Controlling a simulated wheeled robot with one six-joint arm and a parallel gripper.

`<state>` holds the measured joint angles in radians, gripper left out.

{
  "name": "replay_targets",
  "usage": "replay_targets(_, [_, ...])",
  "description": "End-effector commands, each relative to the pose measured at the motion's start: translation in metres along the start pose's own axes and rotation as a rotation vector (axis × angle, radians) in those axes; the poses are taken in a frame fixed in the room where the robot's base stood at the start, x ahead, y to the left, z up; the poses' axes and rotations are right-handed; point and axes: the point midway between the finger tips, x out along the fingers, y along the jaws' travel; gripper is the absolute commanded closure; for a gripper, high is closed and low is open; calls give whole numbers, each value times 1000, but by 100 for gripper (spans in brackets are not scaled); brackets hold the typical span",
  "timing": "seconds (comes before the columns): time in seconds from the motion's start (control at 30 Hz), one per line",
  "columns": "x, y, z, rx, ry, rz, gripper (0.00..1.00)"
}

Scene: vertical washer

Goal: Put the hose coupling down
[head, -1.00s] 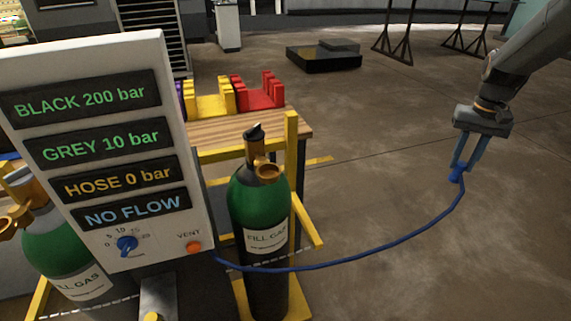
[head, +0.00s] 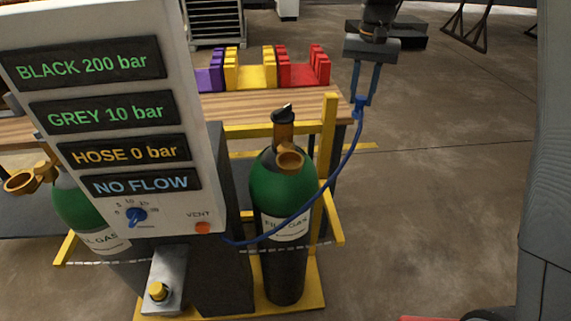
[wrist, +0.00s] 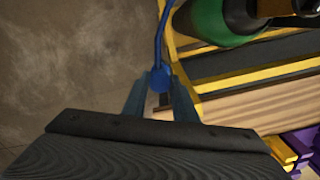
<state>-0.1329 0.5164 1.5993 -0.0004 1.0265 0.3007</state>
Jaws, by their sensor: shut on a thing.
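My gripper (head: 364,95) is shut on the blue hose coupling (head: 359,106) at the end of the blue hose (head: 347,160). In the head view it hangs near the right end of the wooden bench, behind and to the right of the black and green cylinder (head: 283,190). In the wrist view the coupling (wrist: 160,79) sits between the fingertips. The hose runs down from it, across the front of the cylinder, to the lower edge of the panel (head: 120,130). The panel reads BLACK 200 bar, GREY 10 bar, HOSE 0 bar, NO FLOW.
Purple, yellow and red slotted holders (head: 303,72) stand on the wooden bench (head: 240,106). A yellow frame (head: 329,140) surrounds the cylinder. A second green cylinder (head: 83,205) stands behind the panel at left. Open floor lies right of the bench.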

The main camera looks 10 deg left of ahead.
Motion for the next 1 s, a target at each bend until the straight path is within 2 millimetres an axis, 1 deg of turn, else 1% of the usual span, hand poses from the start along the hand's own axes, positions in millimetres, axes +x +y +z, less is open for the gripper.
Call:
replay_targets(0.03, [-17,-23,20,28,7,-3,97])
replay_targets(0.07, [-25,-34,32,54,6,-2,97])
replay_targets(0.1, [-37,-47,49,90,6,-3,97])
replay_targets(0.17, [-53,-65,76,145,5,-2,97])
replay_targets(0.2, [-63,-76,94,182,5,-3,97])
replay_targets(0.27, [-77,-89,121,238,5,-3,97])
replay_targets(0.3, [-86,-96,140,276,5,-3,97])
replay_targets(0.37, [-98,-105,167,331,4,-3,97])
replay_targets(0.4, [-104,-109,184,366,3,-2,97])
replay_targets(0.5, [-118,-115,222,446,3,-1,97])
replay_targets(0.6, [-126,-117,251,507,2,0,97])
replay_targets(0.7, [-131,-117,269,549,1,1,97])
replay_targets(0.8, [-130,-116,278,570,0,4,97])
replay_targets(0.87, [-123,-116,280,576,-1,6,97])
replay_targets(1.0, [-98,-116,280,579,-3,9,97])
